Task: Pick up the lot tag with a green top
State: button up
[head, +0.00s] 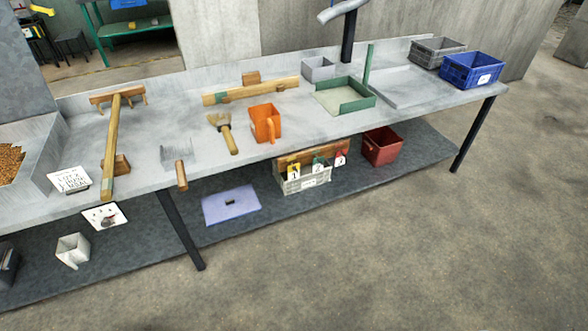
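The lot tag with a green top (319,165) stands in a pale crate (305,183) on the lower shelf, between a yellow-topped tag (294,171) and a red-topped tag (341,158). The three tags appear to lean in a row along a wooden bar (314,152). The green-topped tag's lower part is hidden by the crate's front wall. My gripper is not in view.
The metal worktop (205,95) above the lower shelf (365,176) carries a wooden rake (113,140), a brush (226,135), an orange scoop (265,122) and a blue crate (471,70). A red bin (382,147) stands right of the tags. The floor in front is clear.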

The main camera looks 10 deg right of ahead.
aim_at(317, 167)
jog(key=i+l+u, duration=0.15)
jog(key=u, duration=0.2)
jog(key=i+l+u, duration=0.15)
jog(key=l+u, duration=0.15)
jog(key=i+l+u, duration=0.1)
jog(key=l+u, duration=0.25)
jog(key=i+l+u, duration=0.15)
jog(key=l, duration=0.8)
jog(key=i+l+u, duration=0.1)
jog(key=i+l, duration=0.15)
jog(key=l, duration=0.75)
jog(key=i+l+u, duration=0.15)
jog(key=l, duration=0.8)
jog(key=l+u, duration=0.1)
jog(key=l, duration=0.9)
